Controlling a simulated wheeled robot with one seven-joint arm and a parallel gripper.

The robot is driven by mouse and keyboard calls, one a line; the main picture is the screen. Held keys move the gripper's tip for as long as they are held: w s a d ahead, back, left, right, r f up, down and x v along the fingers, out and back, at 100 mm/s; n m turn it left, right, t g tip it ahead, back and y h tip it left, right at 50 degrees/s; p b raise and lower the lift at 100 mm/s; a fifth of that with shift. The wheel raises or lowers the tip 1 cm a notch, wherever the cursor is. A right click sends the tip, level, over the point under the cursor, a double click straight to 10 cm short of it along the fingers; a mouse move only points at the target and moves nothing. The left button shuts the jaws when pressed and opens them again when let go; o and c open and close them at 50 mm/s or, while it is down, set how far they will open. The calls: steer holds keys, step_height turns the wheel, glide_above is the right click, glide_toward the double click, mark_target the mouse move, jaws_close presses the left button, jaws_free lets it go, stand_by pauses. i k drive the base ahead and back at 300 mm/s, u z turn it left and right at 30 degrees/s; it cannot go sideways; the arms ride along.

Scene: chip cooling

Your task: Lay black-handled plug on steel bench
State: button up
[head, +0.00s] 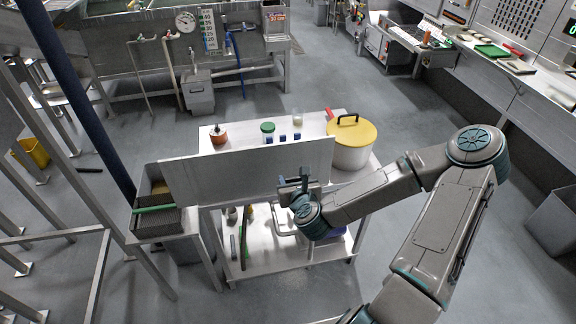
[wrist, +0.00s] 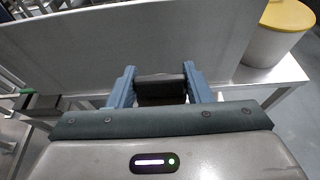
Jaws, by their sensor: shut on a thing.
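My gripper (head: 293,183) is in front of a tall grey metal panel, at the near side of the steel bench (head: 243,132). In the wrist view my gripper (wrist: 160,88) has its two blue fingers shut on a black bar-shaped handle (wrist: 160,80), which I take to be the black-handled plug. The handle lies crosswise between the fingers; the rest of the plug is dark below it and mostly hidden by my gripper. The bench's top also shows at the right in the wrist view (wrist: 265,76).
The upright grey panel (head: 240,172) screens part of the bench. A white pot with a yellow lid (head: 350,150), a green-lidded jar (head: 268,134), small blue-marked items and a terracotta-coloured pot (head: 218,136) stand on the bench.

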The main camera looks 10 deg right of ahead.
mark_target(246, 136)
steer(key=z, duration=0.05)
steer(key=k, duration=1.1)
steer(key=u, duration=1.25)
steer(key=i, duration=1.2)
steer(key=u, duration=0.35)
steer(key=i, duration=1.3)
steer(key=z, duration=1.4)
steer(key=i, duration=0.8)
steer(key=z, duration=0.9)
